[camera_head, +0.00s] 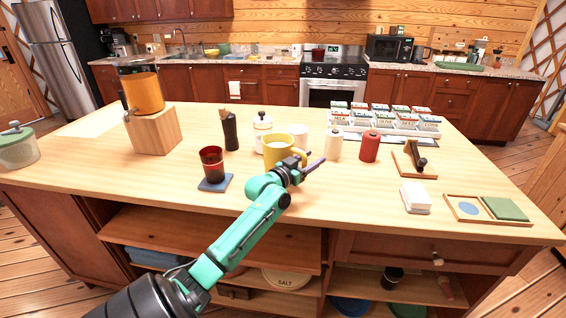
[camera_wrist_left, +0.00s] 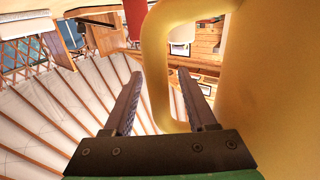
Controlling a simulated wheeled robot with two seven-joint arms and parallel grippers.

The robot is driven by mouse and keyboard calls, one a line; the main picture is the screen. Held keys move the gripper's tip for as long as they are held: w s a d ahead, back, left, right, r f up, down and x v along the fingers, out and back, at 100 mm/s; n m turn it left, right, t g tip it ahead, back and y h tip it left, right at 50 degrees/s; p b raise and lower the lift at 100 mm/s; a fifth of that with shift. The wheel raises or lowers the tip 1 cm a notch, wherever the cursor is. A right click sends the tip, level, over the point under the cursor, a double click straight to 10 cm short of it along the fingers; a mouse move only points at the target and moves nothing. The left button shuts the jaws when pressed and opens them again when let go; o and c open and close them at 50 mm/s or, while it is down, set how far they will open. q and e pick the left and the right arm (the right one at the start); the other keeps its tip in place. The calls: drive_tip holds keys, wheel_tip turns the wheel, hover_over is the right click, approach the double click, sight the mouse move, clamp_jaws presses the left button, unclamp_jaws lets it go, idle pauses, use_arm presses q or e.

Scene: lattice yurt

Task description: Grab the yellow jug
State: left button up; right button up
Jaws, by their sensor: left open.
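The yellow jug (camera_head: 276,150) stands upright on the wooden island counter (camera_head: 350,190), its handle on the right side. My left gripper (camera_head: 312,161) is at the handle side of the jug, open. In the left wrist view, the jug's body (camera_wrist_left: 275,85) fills the right side. The jug's handle (camera_wrist_left: 157,70) shows between the two spread fingers of the left gripper (camera_wrist_left: 162,85); I cannot tell whether they touch it. My right gripper is not in view.
A white lidded jar (camera_head: 262,130) and white cup (camera_head: 299,135) stand close behind the jug. A cream bottle (camera_head: 333,145) and red bottle (camera_head: 370,147) are to the right. A red tumbler (camera_head: 212,162) on a blue coaster is to the left. The front counter centre is clear.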

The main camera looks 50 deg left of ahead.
use_arm(q)
drive_tip(key=shift+s, duration=0.15)
clamp_jaws()
idle(1.2)
